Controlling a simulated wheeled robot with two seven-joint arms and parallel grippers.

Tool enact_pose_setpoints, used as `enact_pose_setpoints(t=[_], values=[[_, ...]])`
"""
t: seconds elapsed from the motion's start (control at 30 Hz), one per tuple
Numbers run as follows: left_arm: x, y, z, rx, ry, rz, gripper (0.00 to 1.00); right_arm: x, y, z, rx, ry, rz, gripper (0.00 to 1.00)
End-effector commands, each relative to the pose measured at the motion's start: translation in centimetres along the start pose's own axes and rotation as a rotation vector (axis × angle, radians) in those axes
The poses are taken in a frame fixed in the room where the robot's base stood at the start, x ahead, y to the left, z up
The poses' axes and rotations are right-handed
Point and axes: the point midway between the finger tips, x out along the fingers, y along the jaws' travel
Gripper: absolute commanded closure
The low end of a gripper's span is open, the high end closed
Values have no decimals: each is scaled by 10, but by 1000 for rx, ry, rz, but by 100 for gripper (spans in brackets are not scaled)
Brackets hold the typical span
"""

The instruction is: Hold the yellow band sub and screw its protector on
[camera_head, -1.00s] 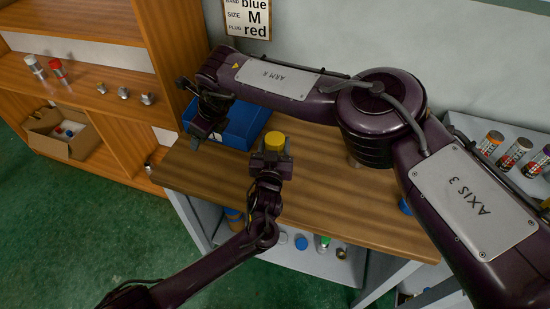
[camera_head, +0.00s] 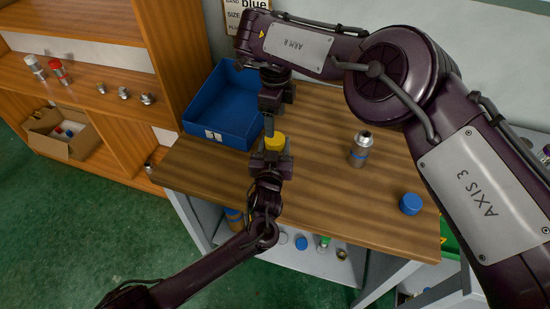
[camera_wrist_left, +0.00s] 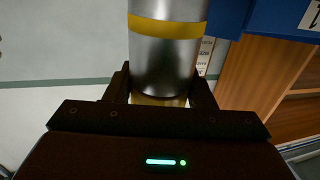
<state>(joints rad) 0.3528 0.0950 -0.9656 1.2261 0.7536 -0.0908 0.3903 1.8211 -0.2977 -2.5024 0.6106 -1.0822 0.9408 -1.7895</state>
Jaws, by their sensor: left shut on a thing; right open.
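The yellow band sub (camera_wrist_left: 168,45) is a silver cylinder with a yellow ring, upright in the left wrist view. Its upper end is outside that view. My left gripper (camera_head: 271,160) is shut on it above the table's left part. In the head view a yellow cap-like piece (camera_head: 275,141), which looks like the protector, shows at the top of what my left gripper holds. My right gripper (camera_head: 270,122) is open and points down right above this yellow piece. Whether its fingers touch the piece, and how the piece sits on the sub, I cannot tell.
A blue tray (camera_head: 190,122) stands at the table's back left. A blue-banded sub (camera_head: 360,149) stands upright on the wooden table (camera_head: 330,195), with a blue cap (camera_head: 410,204) to its right. Shelves (camera_head: 110,60) with several parts are at the left.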

Motion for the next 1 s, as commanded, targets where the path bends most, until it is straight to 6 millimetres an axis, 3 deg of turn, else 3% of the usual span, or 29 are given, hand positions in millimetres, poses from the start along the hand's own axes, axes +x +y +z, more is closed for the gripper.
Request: enact_pose_setpoints(t=[0.5, 0.93, 1.0], values=[[0, 1, 0, -1, 0, 2, 100, 69, 1, 0, 0, 0, 3, 33], [0, 1, 0, -2, 0, 2, 100, 79, 1, 0, -1, 0, 0, 33], [0, 1, 0, -2, 0, 2, 100, 79, 1, 0, -1, 0, 1, 39]])
